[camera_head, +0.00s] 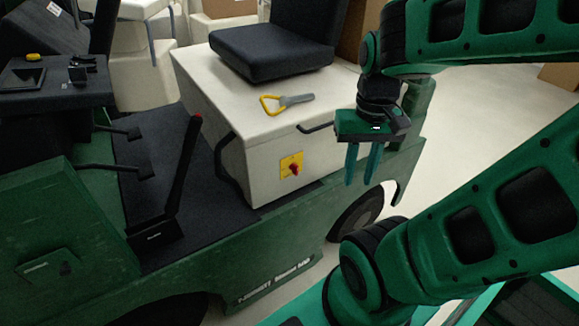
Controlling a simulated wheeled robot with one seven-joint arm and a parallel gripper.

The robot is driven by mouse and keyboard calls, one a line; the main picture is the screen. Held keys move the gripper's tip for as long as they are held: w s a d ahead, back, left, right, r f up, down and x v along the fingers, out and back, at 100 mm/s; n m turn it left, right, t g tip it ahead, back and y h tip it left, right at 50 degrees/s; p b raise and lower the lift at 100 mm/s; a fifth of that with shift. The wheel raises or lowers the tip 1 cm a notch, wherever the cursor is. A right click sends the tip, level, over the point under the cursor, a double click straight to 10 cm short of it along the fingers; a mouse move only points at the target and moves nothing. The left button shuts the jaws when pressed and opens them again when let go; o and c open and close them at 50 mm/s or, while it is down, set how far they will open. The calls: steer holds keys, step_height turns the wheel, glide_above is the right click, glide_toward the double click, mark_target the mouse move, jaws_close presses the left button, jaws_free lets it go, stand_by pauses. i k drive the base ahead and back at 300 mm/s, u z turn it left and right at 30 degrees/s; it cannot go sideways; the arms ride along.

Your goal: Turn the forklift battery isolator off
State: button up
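The battery isolator is a red rotary knob (294,170) on a yellow plate (287,160), fixed to the side of the forklift's white battery cover (262,150). The knob is small, and its exact setting cannot be read. My gripper (363,178) hangs to the right of the isolator, fingers pointing down. Its two teal fingers are apart with a gap between them, and nothing shows between them. It is clear of the knob. The green forklift body (290,262) stands below the cover.
A yellow-handled grey tool (285,102) lies on top of the white cover. A black seat (272,48) stands behind it, and a dark handle (315,127) is on the cover's side. A black lever with a red tip (184,165) rises on the left. Pale floor (470,110) is open at right.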

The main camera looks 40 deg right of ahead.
mark_target(294, 166)
steer(key=z, duration=0.5)
steer(key=k, duration=1.7)
steer(key=u, duration=0.45)
steer(key=i, duration=1)
steer(key=z, duration=0.1)
